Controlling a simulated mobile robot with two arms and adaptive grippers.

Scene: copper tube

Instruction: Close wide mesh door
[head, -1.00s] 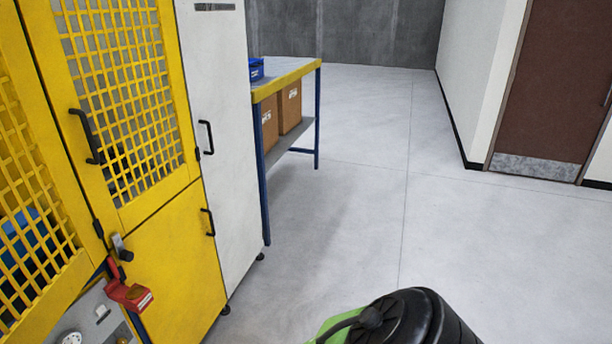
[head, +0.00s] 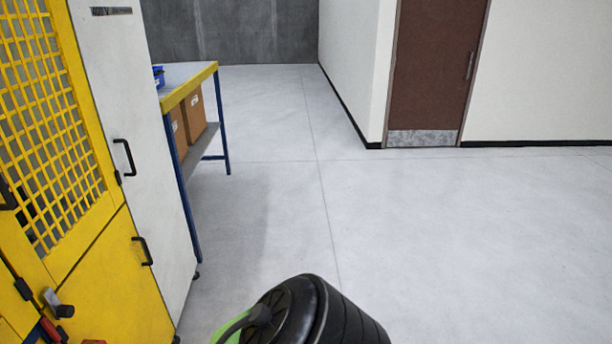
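A yellow mesh door panel (head: 52,130) stands at the left edge of the head view, above a solid yellow panel (head: 115,285). A dark handle (head: 6,195) is cut by the left picture edge. A metal latch with a black knob (head: 60,307) sits at the lower left, with a red part (head: 48,330) just below it. Most of the yellow mesh front lies outside the picture, so I cannot tell how far any other mesh door stands open. Neither of my grippers is in view.
A white cabinet (head: 125,90) with black handles adjoins the yellow front. Beyond it stands a blue-legged workbench (head: 190,85) with cardboard boxes (head: 195,112) on its shelf. A brown door (head: 430,70) is in the white wall at the back. The grey floor (head: 430,230) is clear at centre and right.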

